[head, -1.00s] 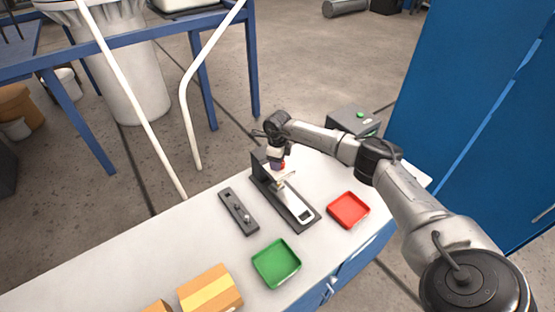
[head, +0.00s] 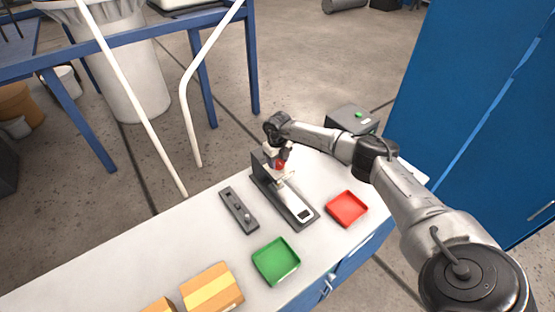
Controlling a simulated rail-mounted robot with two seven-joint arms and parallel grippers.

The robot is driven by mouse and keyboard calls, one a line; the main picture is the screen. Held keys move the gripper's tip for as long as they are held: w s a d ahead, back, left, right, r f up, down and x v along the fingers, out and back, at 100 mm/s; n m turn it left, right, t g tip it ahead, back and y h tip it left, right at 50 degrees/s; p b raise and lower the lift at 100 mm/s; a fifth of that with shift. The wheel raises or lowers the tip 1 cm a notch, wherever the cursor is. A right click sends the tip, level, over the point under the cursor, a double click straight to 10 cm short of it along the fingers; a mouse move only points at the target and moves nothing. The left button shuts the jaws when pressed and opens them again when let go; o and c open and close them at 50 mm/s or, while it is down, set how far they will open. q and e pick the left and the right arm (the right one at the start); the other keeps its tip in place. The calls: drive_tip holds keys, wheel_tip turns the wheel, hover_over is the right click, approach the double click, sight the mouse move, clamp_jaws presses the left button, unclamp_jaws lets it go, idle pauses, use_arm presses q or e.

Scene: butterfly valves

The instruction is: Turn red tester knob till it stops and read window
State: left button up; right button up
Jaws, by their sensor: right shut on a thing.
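The tester (head: 300,207) is a dark base with an upright block at its far end and a pale strip with a small dark window (head: 304,214) at its near end. The red knob (head: 280,164) shows in part at the upright end, under my right gripper (head: 278,158). My right gripper is shut on the red knob, and its fingers hide much of it. The window is too small to read. My left gripper is not in view.
A grey bar fixture (head: 238,211) lies left of the tester. A green tray (head: 276,262) and a red tray (head: 347,209) stand nearer. Cardboard boxes (head: 212,289) sit at the front. A grey box with a green button (head: 354,119) stands behind my right arm.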

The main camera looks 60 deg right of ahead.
sight(277, 161)
idle(0.5)
drive_tip(key=o, duration=0.9)
drive_tip(key=shift+r, duration=0.1)
drive_tip(key=shift+r+b, duration=0.6)
drive_tip(key=shift+r, duration=6.25)
